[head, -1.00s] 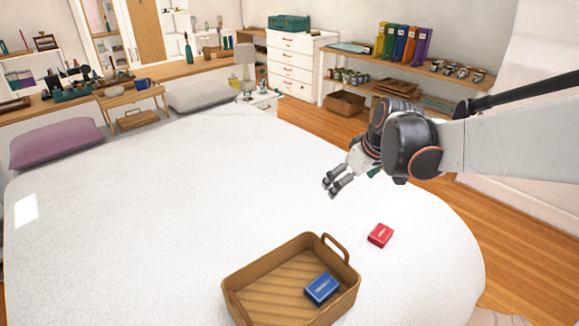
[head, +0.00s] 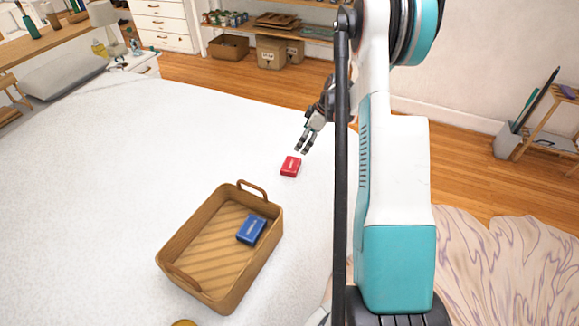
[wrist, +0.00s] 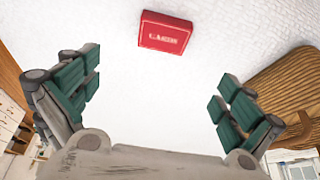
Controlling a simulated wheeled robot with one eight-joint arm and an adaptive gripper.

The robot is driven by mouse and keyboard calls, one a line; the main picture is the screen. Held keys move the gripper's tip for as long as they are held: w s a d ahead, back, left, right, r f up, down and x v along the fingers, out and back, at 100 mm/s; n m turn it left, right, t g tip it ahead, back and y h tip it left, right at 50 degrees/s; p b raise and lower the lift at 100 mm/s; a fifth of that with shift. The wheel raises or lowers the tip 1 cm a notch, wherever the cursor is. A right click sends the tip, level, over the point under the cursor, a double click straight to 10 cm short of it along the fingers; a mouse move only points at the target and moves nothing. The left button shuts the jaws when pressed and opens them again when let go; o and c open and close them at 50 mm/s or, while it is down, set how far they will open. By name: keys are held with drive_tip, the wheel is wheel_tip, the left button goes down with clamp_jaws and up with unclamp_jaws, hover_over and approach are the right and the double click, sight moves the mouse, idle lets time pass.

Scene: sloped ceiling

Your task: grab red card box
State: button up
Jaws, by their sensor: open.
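The red card box (head: 290,166) lies flat on the white bed, beyond and to the right of the brown basket. In the wrist view the red card box (wrist: 165,33) shows at the top centre, ahead of the fingers and apart from them. My gripper (head: 303,151) is above the bed just behind the red box in the head view. In the wrist view my gripper (wrist: 155,95) is open, its green-padded fingers wide apart with nothing between them.
A brown basket (head: 180,249) with handles stands on the bed (head: 120,200) and holds a blue card box (head: 251,229). The basket's edge (wrist: 280,85) shows at right in the wrist view. The bed around the red box is clear.

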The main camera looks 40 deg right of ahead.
drive_tip(key=b, duration=0.2)
hover_over(292, 164)
drive_tip(key=s+d, duration=0.1)
drive_tip(key=d, duration=0.1)
wheel_tip(292, 164, down, 9)
drive_tip(key=shift+s+a+r, duration=0.1)
drive_tip(key=shift+s+a, duration=0.05)
drive_tip(key=b+x, duration=0.1)
drive_tip(key=x, duration=0.1)
drive_tip(key=b+x, duration=0.1)
drive_tip(key=x, duration=0.2)
drive_tip(key=shift+s+a+b, duration=0.15)
drive_tip(key=shift+a+b, duration=0.1)
drive_tip(key=shift+b, duration=0.1)
drive_tip(key=c, duration=1.2)
